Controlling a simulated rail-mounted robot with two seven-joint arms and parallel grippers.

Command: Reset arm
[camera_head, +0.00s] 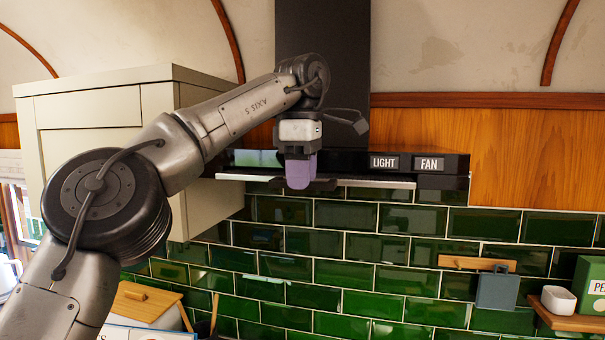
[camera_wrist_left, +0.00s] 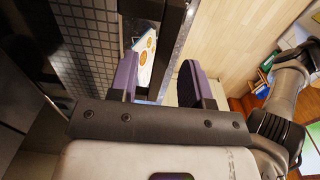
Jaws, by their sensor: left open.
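My left arm reaches in from the left in the head view, and its gripper (camera_head: 300,185) hangs in front of the cooker hood's front edge. The purple finger pads point down and overlap in that view. In the left wrist view the two purple fingers (camera_wrist_left: 158,78) stand apart with nothing held between them. The black cooker hood (camera_head: 345,162) has LIGHT (camera_head: 384,162) and FAN (camera_head: 429,164) labels to the right of the gripper. I cannot tell whether the gripper touches the hood. My right gripper is not in view.
A cream cupboard (camera_head: 88,108) is behind my left arm. Green tiles (camera_head: 350,275) cover the wall below the hood. At the right, a small shelf (camera_head: 572,318) holds a white pot (camera_head: 558,300) and a green box (camera_head: 590,285). A wooden-lidded box (camera_head: 145,300) is at lower left.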

